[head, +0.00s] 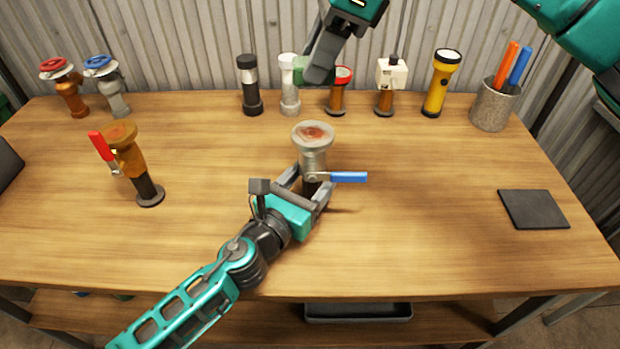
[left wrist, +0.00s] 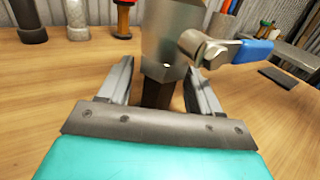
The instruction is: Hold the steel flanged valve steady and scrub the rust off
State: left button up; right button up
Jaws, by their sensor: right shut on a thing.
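The steel flanged valve (head: 313,157) stands upright near the middle of the bench on a dark post, its blue lever pointing right. A red-brown rust patch (head: 314,133) marks its top flange. My left gripper (head: 311,187) has its fingers on either side of the post; the left wrist view shows gaps between the fingers and the dark post (left wrist: 158,95), below the valve body (left wrist: 168,35). My right gripper (head: 322,66) hangs above and behind the valve, shut on a green pad (head: 301,73) that its fingers partly hide. The pad is clear of the flange.
An orange-brown valve (head: 127,160) with a red lever stands at left. Several fittings and a yellow flashlight (head: 440,84) line the back. A metal cup (head: 494,106) holds orange and blue tools. A dark mat (head: 533,209) lies at right.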

pick_arm(q)
grip_shut()
dwell(0.4)
